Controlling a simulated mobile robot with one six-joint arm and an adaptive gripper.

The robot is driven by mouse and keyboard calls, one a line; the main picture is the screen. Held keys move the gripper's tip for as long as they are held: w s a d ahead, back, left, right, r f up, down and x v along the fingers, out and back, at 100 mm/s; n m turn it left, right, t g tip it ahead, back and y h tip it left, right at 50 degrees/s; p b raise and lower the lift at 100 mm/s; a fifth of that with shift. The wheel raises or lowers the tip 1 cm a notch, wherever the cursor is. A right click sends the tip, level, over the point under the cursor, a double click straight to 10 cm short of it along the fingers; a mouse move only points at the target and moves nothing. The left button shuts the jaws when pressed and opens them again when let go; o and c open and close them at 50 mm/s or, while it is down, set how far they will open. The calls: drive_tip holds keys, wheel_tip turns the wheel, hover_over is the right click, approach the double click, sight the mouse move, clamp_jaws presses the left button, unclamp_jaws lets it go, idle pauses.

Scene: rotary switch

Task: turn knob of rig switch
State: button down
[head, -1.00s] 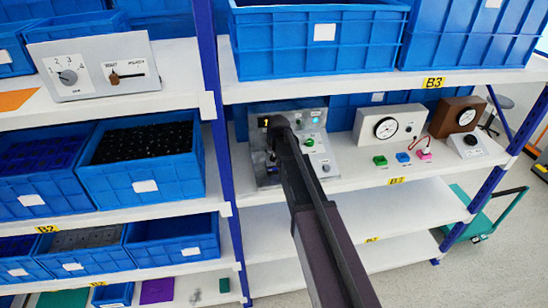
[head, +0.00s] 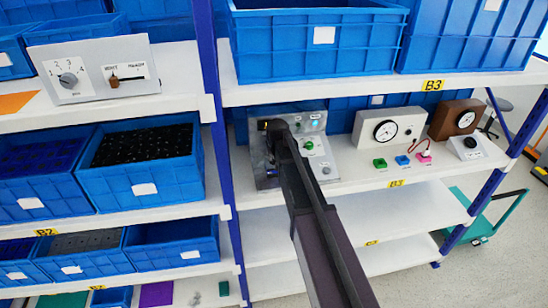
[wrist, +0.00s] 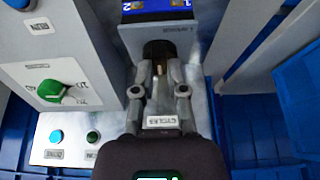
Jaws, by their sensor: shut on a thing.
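The grey rig panel (head: 262,176) stands on the middle shelf behind my arm. In the wrist view, my gripper (wrist: 159,74) has its two fingers closed around a dark round knob (wrist: 157,48) with a small tan mark, on the grey face below a blue display (wrist: 158,8). The fingers and palm hide part of the knob and its angle is hard to read. In the head view my gripper (head: 277,128) covers this part of the panel. A green knob (wrist: 52,90) on a white plate is to the left, apart from my gripper; it also shows in the head view (head: 308,145).
A cyan button (wrist: 56,136) and a green button (wrist: 93,136) lie left of my gripper. A "CYCLES" label (wrist: 160,122) lies below the fingertips. Blue crates (head: 315,40) stand above, and a white gauge box (head: 388,128) stands to the right.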

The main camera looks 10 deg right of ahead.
drive_tip(key=shift+m, duration=0.3)
drive_tip(key=m+h, duration=0.1)
drive_tip(key=m, duration=0.3)
drive_tip(key=shift+a+h, duration=0.15)
drive_tip(key=shift+h, duration=0.25)
drive_tip(key=shift+w+a+m+g+h, duration=0.1)
drive_tip(key=shift+m+g+h, duration=0.3)
drive_tip(key=shift+m, duration=0.65)
drive_tip(key=shift+m+g+h, duration=0.3)
drive_tip(key=shift+m+h, duration=0.1)
drive_tip(key=shift+m, duration=0.65)
drive_tip(key=c, duration=0.7)
unclamp_jaws()
drive_tip(key=shift+n+y, duration=0.3)
drive_tip(key=shift+n, duration=0.1)
